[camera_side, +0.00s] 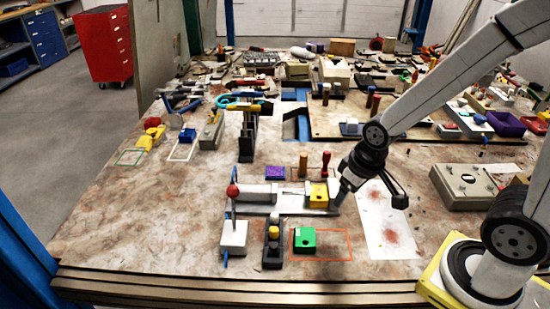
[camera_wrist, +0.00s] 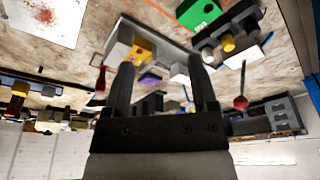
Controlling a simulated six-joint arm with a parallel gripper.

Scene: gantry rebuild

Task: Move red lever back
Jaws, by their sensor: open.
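A red ball-topped lever (camera_side: 233,190) stands upright on a white block (camera_side: 233,236) at the front middle of the table. In the wrist view the red ball (camera_wrist: 240,103) shows at the right. A second red handle (camera_side: 326,163) stands behind the yellow block; it shows left of the fingers in the wrist view (camera_wrist: 101,78). I cannot tell which of the two the task means. My gripper (camera_side: 344,190) is near the right end of the grey rail, to the right of both. Its two dark fingers (camera_wrist: 160,72) are apart with nothing held between them.
A yellow block (camera_side: 318,194) sits on the grey rail (camera_side: 290,210), close to my gripper. A green block (camera_side: 305,239) lies in front, inside an orange outline. A wooden peg (camera_side: 303,165) stands behind. A white sheet (camera_side: 388,225) lies flat at the right.

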